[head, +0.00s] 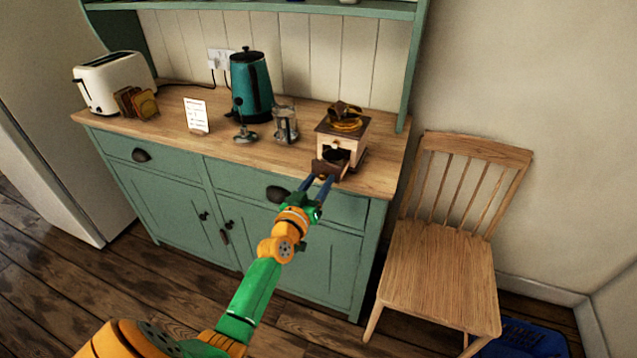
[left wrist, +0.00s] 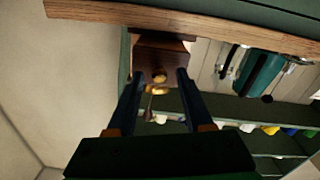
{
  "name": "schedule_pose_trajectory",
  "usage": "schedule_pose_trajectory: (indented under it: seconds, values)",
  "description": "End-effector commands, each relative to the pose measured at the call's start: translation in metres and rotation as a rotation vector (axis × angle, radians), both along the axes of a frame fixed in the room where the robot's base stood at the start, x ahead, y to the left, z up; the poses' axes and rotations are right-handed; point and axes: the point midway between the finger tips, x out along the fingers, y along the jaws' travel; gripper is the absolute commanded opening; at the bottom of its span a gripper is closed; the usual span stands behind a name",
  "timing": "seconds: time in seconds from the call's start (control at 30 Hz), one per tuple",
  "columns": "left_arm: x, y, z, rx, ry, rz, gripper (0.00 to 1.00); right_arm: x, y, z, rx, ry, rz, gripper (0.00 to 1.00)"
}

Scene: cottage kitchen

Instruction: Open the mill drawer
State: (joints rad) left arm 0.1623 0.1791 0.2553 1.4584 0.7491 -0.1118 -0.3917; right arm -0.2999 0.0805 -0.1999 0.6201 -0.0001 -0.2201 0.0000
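The coffee mill (head: 341,140) stands upright near the right end of the wooden counter, with a pale body and a dark top. Its dark brown drawer (head: 328,168) sticks out of the front, with a dark gap behind its front board. My left gripper (head: 318,182) is at the drawer front. In the left wrist view, which is upside down, the drawer front (left wrist: 162,52) shows with a small brass knob (left wrist: 159,77). The left fingers (left wrist: 161,76) are spread on either side of the knob, with gaps visible. My right gripper is not in view.
A glass press (head: 285,126), a small metal stand (head: 244,132), a teal kettle (head: 251,85), a white card (head: 197,116), bread slices (head: 136,103) and a toaster (head: 113,80) stand left of the mill. A wooden chair (head: 440,270) stands right of the green cabinet (head: 170,210).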

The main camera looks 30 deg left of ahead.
Motion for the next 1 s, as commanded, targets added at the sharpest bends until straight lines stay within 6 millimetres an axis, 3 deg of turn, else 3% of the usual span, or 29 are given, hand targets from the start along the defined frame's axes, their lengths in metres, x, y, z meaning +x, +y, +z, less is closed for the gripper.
schedule_pose_trajectory:
  seconds: [0.03, 0.17, 1.0]
  values:
    - [-0.0001, 0.0000, 0.0000, 0.000, 0.000, 0.000, 0.35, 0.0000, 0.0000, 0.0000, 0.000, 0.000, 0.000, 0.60]
    - [-0.0002, -0.0001, -0.0001, 0.000, 0.000, 0.000, 0.00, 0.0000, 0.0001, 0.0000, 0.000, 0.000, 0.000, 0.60]
    - [-0.0004, -0.0001, -0.0006, 0.000, 0.001, 0.000, 0.00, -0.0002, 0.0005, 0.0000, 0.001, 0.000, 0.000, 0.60]
